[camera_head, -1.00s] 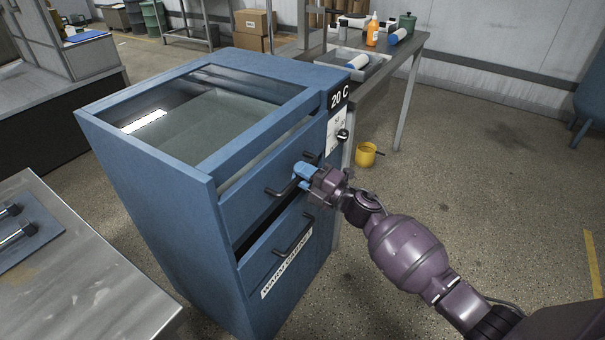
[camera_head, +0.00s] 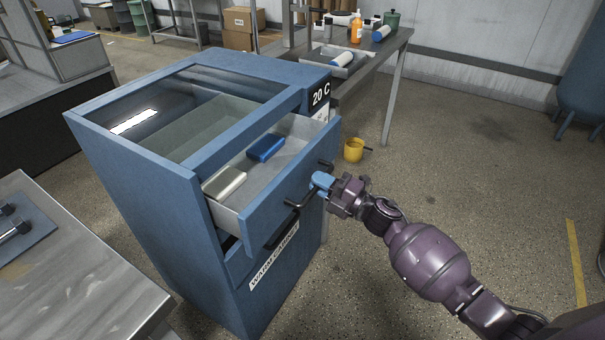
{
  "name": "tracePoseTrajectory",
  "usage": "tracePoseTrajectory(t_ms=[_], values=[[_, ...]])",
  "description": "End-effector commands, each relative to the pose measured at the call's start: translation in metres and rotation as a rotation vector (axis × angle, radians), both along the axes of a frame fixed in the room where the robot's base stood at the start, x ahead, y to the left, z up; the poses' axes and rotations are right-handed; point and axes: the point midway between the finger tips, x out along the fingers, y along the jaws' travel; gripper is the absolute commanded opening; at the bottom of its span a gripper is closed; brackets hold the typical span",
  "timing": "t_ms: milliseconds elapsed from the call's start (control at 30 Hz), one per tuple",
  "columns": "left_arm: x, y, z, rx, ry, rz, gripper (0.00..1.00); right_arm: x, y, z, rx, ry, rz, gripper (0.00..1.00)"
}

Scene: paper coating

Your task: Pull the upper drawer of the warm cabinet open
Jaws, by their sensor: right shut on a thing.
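The blue warm cabinet (camera_head: 150,205) stands in the middle, with a glass top, a "20 C" display and a "WARM CABINET" label. Its upper drawer (camera_head: 262,212) is pulled partly out, and its inside shows. A blue block (camera_head: 265,147) and a pale block (camera_head: 224,183) lie in the drawer. My right gripper (camera_head: 322,183) is shut on the upper drawer's black handle (camera_head: 297,203), at the handle's right part. The fingers hide that part of the handle. The lower drawer (camera_head: 238,264) is mostly hidden under the upper one and looks shut. My left gripper is not in view.
A metal table (camera_head: 90,275) stands close at the lower left. A workbench (camera_head: 376,50) with a tray, an orange bottle (camera_head: 357,27) and a green pot stands behind the cabinet. A yellow pot (camera_head: 353,150) is on the floor.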

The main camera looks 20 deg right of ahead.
Motion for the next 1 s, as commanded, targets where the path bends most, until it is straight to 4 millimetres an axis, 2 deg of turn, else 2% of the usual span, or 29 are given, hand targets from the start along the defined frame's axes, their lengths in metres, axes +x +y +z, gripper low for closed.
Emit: tracePoseTrajectory(t_ms=[33,167,600,800,1000], values=[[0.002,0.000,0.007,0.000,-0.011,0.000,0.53,-0.012,-0.010,0.003,-0.002,-0.002,-0.003,0.00],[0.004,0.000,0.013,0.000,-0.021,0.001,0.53,-0.040,-0.032,0.003,-0.002,0.000,-0.002,0.00],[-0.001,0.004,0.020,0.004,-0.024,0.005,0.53,-0.132,-0.103,0.001,-0.002,0.001,-0.002,0.00],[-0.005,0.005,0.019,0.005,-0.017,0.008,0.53,-0.160,-0.125,0.001,-0.002,0.000,-0.002,0.00],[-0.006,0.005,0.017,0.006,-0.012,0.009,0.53,-0.176,-0.138,0.001,0.000,0.000,-0.001,0.00]])
